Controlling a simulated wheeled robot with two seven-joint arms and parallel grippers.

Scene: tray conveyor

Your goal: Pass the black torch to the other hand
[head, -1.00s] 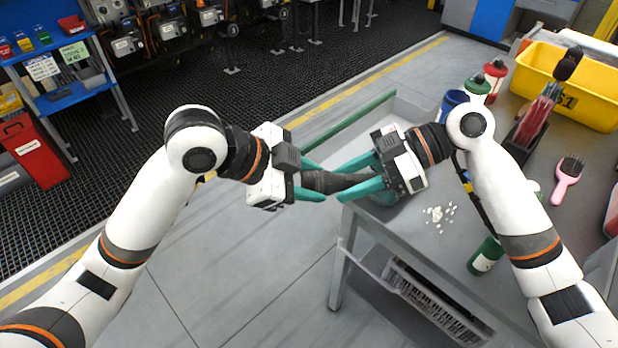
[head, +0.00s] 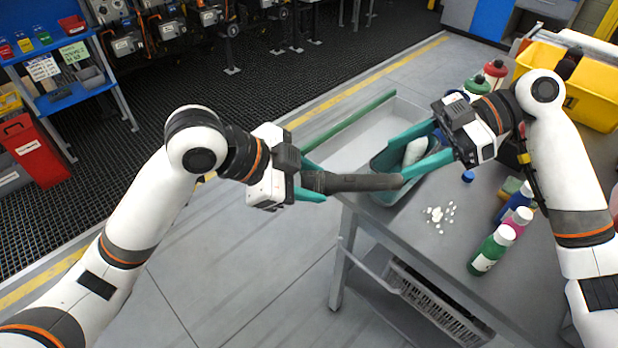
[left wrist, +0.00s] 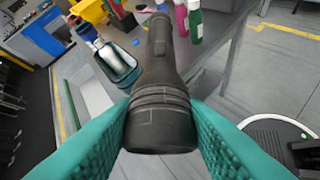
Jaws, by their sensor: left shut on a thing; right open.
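The black torch (head: 350,182) is held out level in the head view, its thick head end at my left gripper and its thin handle pointing right. My left gripper (head: 312,182) is shut on the head end. In the left wrist view the torch (left wrist: 160,95) lies between the two teal fingers, its handle pointing away. My right gripper (head: 415,155) is open to the right of the torch. In the head view its lower finger's tip is close to the torch's tail end; I cannot tell whether they touch.
A grey table (head: 400,225) stands below on the right, with white crumbs (head: 438,216), a green bottle (head: 491,250) and other bottles. A teal container (head: 378,190) with a pale item sits at the table's corner. A yellow crate (head: 590,100) stands at the back right.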

